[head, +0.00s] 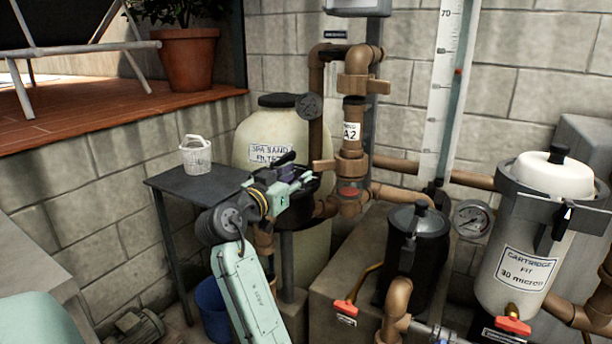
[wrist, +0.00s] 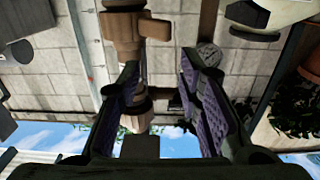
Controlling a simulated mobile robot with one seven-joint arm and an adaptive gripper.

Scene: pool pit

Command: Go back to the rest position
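My gripper (head: 292,182) is in front of the tan spa sand filter tank (head: 262,128) in the head view, near the tank's label and left of the brown valve pipe. In the wrist view my gripper (wrist: 163,88) is open, with its two purple-padded fingers wide apart. Nothing is held between the fingers. The wrist picture looks upside down, with sky at the bottom; the brown pipe (wrist: 124,32) shows behind the left finger. My arm reaches up from the bottom of the head view and hides part of the tank and the pipes behind it.
A small dark table (head: 172,184) with a white basket (head: 196,157) stands left of my arm. A blue bucket (head: 213,305) is below it. A black canister (head: 418,248), pipes, a gauge (head: 472,219) and a cartridge filter (head: 519,255) crowd the right.

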